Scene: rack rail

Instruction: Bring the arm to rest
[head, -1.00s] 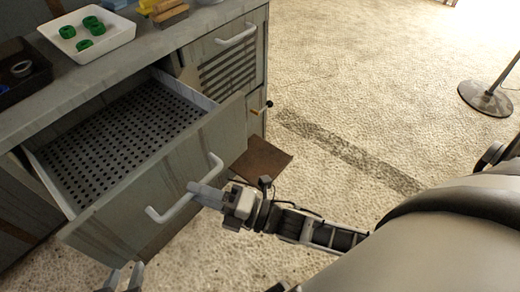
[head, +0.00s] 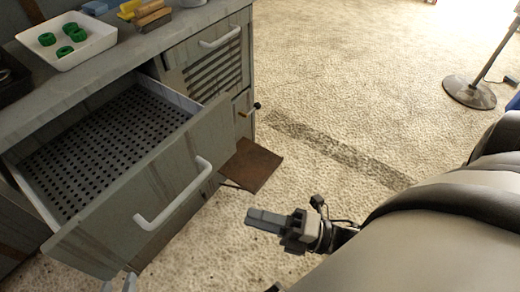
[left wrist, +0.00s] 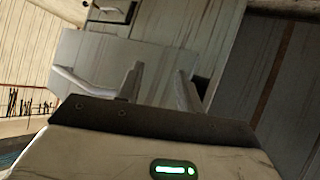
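My right gripper (head: 265,218) is in the head view, in front of the drawer and to the right of its handle. It is clear of the handle and seems to hold nothing; its fingers overlap, so their gap is unclear. The grey drawer (head: 195,138) stands pulled out, with an empty perforated floor and a white bar handle (head: 178,196). My left gripper (head: 120,283) shows only its fingertips at the bottom edge. In the left wrist view its two fingers (left wrist: 159,92) stand apart with nothing between them. A pale handle (left wrist: 82,85) shows beyond them.
On the cabinet top (head: 120,57) are a white tray (head: 85,52) with several green rings, a wooden block (head: 153,18) and a dark tray (head: 12,78). A brown panel (head: 252,165) juts out low. A stand (head: 470,92) is at right. Open floor lies between.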

